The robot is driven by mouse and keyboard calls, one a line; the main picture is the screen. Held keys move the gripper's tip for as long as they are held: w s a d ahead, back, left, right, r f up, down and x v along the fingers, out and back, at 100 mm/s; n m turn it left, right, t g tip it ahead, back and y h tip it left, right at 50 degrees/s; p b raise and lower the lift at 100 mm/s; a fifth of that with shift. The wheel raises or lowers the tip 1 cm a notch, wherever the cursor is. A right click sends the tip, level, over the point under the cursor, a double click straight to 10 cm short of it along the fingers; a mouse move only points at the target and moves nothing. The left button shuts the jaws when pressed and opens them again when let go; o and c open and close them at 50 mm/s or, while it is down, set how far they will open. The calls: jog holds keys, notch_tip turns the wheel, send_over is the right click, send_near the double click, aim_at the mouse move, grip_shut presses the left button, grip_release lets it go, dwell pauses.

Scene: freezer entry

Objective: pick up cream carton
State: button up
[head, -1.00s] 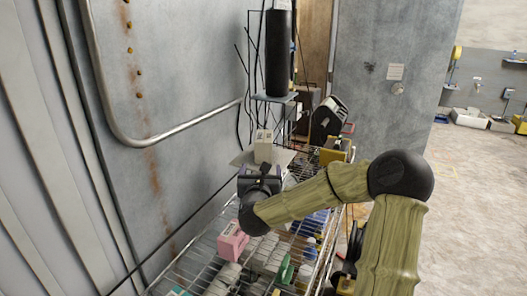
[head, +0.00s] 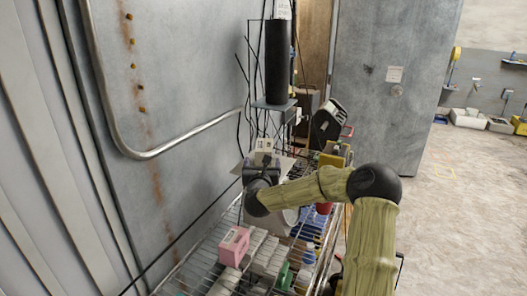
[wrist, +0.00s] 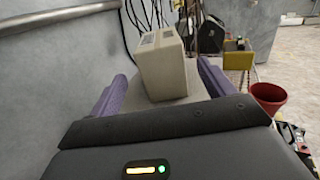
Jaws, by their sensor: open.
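The cream carton (head: 264,146) is a small pale box standing on a light flat surface at the far end of the wire rack. In the wrist view the cream carton (wrist: 163,66) stands upright, ahead of and between my purple fingers. My gripper (head: 262,160) is open, just on the near side of the carton, and hides its lower part in the head view. In the wrist view my gripper (wrist: 162,75) has one finger on each side of the carton's lower part. I cannot tell whether either finger touches it.
A pink box (head: 233,246) and several pale cartons lie on the wire rack (head: 198,262) nearer me. A metal wall (head: 190,90) with a bent rail is close on the left. Cables hang behind the carton. A red funnel-like cup (wrist: 268,97) is at right.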

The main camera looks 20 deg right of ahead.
aim_at(264, 147)
jog(key=shift+x, duration=1.1)
jog(key=shift+w+d+p, duration=0.2)
jog(key=shift+w+p, duration=0.2)
jog(key=shift+p, duration=0.35)
jog(key=shift+f+p+x, duration=0.2)
jog(key=shift+p+x, duration=0.45)
jog(key=shift+x, duration=0.45)
jog(key=shift+f+p+x, duration=0.2)
jog(key=shift+p+x, duration=0.45)
jog(key=shift+x, duration=0.4)
jog(key=shift+d, duration=0.1)
